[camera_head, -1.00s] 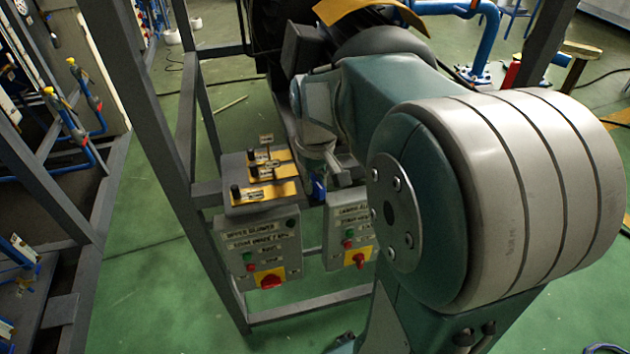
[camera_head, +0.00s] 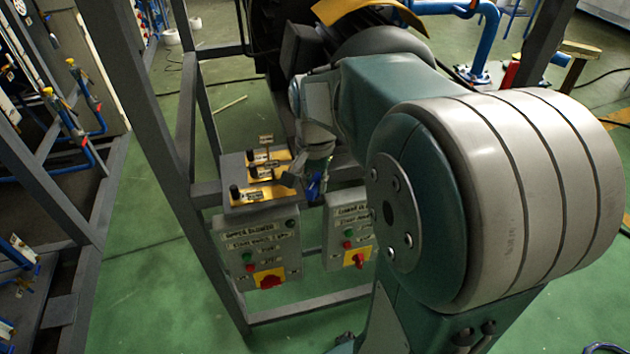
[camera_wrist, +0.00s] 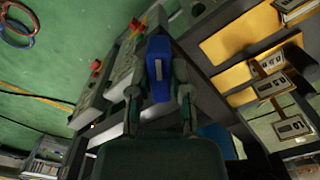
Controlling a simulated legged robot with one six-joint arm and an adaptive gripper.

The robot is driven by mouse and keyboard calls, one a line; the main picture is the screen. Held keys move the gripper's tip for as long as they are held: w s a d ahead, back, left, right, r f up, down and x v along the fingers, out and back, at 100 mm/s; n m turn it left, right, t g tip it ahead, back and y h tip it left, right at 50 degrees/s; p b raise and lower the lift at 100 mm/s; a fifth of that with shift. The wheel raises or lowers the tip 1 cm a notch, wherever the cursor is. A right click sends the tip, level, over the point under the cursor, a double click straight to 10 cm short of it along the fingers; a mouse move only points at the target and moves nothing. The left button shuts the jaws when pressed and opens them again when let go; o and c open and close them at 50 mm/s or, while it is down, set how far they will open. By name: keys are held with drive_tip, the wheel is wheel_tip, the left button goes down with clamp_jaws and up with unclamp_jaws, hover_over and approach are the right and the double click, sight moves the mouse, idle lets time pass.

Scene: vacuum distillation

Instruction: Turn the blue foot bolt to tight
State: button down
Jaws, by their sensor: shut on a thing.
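The blue foot bolt (camera_wrist: 158,62) shows in the wrist view as a blue block with a pale slot-like mark, between the two fingers of my gripper (camera_wrist: 159,92). The fingers are shut on it, one on each side. In the head view the blue bolt (camera_head: 315,186) is a small blue patch beside the metal frame, just right of the yellow-plated panel. My gripper (camera_head: 307,181) is there with it, and my arm hides part of the area. The bolt's lower end and its seat cannot be made out.
Two grey control boxes with red knobs, the left one (camera_head: 262,234) and the right one (camera_head: 348,214), hang just below the gripper. The yellow-plated switch panel (camera_head: 242,201) is close on the left. A grey frame post (camera_head: 165,120) stands further left, with green floor around.

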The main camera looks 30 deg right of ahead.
sight(313, 181)
drive_tip(key=m, duration=0.5)
drive_tip(key=shift+s+a+f+m, duration=0.1)
drive_tip(key=shift+s+f+m, duration=0.05)
drive_tip(key=shift+m, duration=2.35)
drive_tip(key=c, duration=0.6)
unclamp_jaws()
drive_tip(key=shift+o, duration=0.2)
wheel_tip(313, 181, up, 12)
drive_tip(key=shift+w, duration=0.2)
